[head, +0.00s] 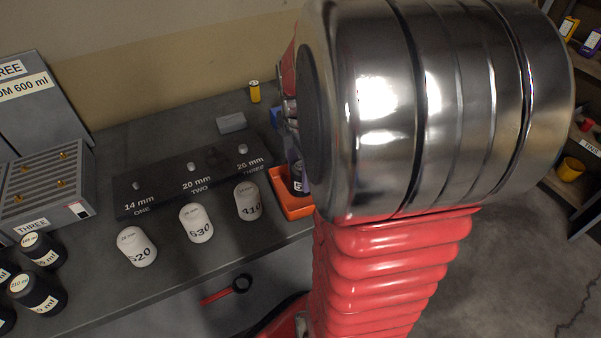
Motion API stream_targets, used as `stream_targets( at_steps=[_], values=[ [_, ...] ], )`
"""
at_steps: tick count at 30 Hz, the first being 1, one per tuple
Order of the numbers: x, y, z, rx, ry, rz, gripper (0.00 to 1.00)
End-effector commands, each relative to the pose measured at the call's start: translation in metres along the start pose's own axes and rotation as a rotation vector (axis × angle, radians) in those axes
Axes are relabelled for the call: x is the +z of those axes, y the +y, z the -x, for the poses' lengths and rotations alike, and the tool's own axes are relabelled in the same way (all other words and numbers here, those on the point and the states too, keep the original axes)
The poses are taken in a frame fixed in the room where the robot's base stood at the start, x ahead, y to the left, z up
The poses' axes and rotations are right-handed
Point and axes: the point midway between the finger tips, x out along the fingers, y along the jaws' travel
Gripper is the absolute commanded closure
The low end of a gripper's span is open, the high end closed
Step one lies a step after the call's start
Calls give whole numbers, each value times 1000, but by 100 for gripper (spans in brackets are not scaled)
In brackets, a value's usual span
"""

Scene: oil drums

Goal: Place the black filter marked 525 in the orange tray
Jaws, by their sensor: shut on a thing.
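The orange tray (289,203) sits at the bench's right end, partly hidden behind my arm. A dark, nearly black cylinder (297,172) with a pale label at its lower end shows at the arm's left edge, over the tray. Its number cannot be read, and I cannot tell whether it touches the tray floor. A small part of my gripper (291,108) shows above it, shut on this dark filter. The fingertips and most of the filter are hidden behind the arm.
White filters marked 520 (137,247), 530 (196,224) and another (248,201) stand before a dark block (190,180) with size labels. Black bottles (38,292) stand at left.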

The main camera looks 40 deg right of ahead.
Motion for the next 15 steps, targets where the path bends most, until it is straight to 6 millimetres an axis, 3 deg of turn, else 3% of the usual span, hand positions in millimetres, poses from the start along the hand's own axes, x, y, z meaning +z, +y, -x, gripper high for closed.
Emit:
stream_targets(
  at_steps=[3,14,15],
  values=[
    [0,0,-10,-1,0,0,86],
    [0,0,-13,1,0,0,86],
    [0,0,-13,1,0,-1,53]
  ],
)
